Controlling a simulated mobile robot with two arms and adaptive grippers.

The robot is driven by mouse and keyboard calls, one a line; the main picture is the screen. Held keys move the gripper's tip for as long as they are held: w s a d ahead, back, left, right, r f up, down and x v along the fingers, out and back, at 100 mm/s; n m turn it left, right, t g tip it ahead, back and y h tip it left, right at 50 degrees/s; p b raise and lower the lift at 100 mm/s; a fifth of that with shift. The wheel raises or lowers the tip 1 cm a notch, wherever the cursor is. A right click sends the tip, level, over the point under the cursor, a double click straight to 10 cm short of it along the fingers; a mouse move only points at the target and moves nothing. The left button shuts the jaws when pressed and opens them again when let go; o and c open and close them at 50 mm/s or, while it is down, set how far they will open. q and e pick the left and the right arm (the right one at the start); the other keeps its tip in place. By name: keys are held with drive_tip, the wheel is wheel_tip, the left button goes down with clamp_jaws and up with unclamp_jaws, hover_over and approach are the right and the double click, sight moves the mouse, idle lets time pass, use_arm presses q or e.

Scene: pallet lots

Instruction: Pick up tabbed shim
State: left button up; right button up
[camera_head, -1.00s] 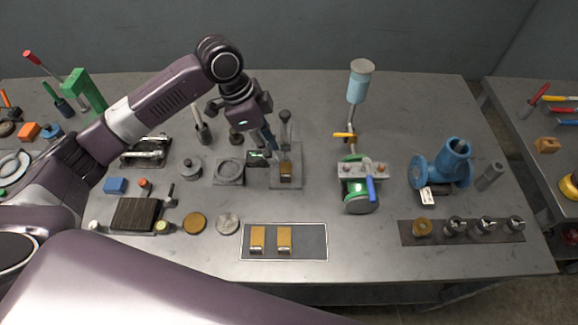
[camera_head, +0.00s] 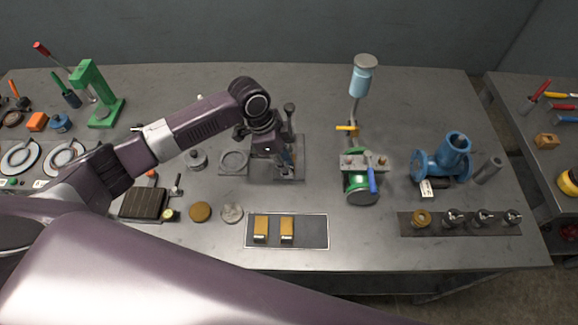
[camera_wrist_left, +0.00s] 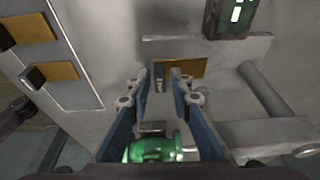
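A brass tabbed shim (camera_wrist_left: 190,67) lies in a grey fixture (camera_wrist_left: 255,48) in the left wrist view. Its raised grey tab (camera_wrist_left: 160,80) shows between my left fingertips. My left gripper (camera_wrist_left: 159,75) is open, with one finger on each side of the tab; I cannot tell whether either touches it. In the head view the left gripper (camera_head: 284,160) is low over the fixture (camera_head: 292,178) and hides most of this shim. My right gripper is not in view.
A valve stand with a green body (camera_head: 361,190) and blue lever is right of the gripper. A grey ring plate (camera_head: 233,162) is to its left. A blue valve (camera_head: 448,157) stands farther right. Bare table lies between the mat and the rail of fittings (camera_head: 460,225).

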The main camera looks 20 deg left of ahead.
use_arm(q)
clamp_jaws()
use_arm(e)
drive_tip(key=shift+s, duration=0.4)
use_arm(q)
drive_tip(key=shift+r, duration=0.1)
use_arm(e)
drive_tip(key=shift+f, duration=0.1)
